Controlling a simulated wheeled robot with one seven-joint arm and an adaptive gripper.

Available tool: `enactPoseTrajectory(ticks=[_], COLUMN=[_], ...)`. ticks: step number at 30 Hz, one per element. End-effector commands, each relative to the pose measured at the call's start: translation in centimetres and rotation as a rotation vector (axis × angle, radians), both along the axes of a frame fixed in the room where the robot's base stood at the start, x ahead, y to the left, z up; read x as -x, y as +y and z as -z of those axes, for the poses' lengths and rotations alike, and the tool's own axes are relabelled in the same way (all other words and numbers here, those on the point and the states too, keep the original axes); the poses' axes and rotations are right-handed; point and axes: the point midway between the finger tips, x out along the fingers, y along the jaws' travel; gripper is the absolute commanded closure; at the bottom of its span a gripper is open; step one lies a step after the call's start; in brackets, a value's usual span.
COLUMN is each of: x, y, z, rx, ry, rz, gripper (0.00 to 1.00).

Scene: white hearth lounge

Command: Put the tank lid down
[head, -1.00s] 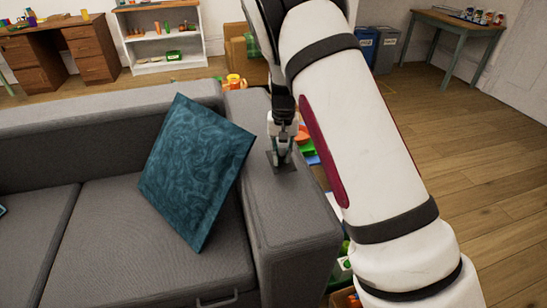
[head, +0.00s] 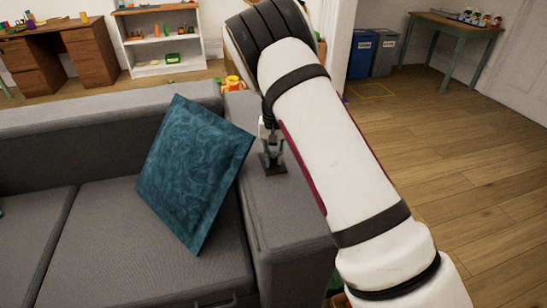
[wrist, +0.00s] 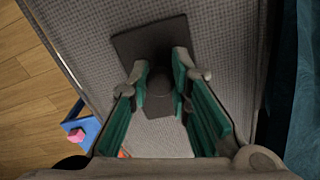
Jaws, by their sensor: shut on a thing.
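The tank lid (head: 272,164) is a small dark square plate with a knob, over the top of the grey sofa armrest (head: 285,215). My gripper (head: 272,149) points down at it, shut on the knob. In the wrist view the lid (wrist: 140,42) lies flat above the woven grey fabric, with the knob between the green-lined fingertips (wrist: 165,82). I cannot tell whether the lid touches the armrest or hangs just above it. The fingers hide part of the lid.
A teal cushion (head: 195,172) leans on the sofa just left of the armrest. The armrest top in front of the lid is bare. A blue item with a pink block (wrist: 76,134) is on the floor beside it. Bins (head: 363,55) and a table (head: 455,28) stand at the back right.

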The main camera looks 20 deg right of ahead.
Motion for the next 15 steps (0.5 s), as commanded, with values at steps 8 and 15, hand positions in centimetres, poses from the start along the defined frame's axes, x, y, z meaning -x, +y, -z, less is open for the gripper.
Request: enactPoseTrajectory(ticks=[8, 15], x=[0.02, 0.02], y=[-0.03, 0.00], z=[0.25, 0.14], rx=[0.000, 0.000], ry=[0.000, 0.000], rz=[0.000, 0.000], gripper=[0.62, 0.62])
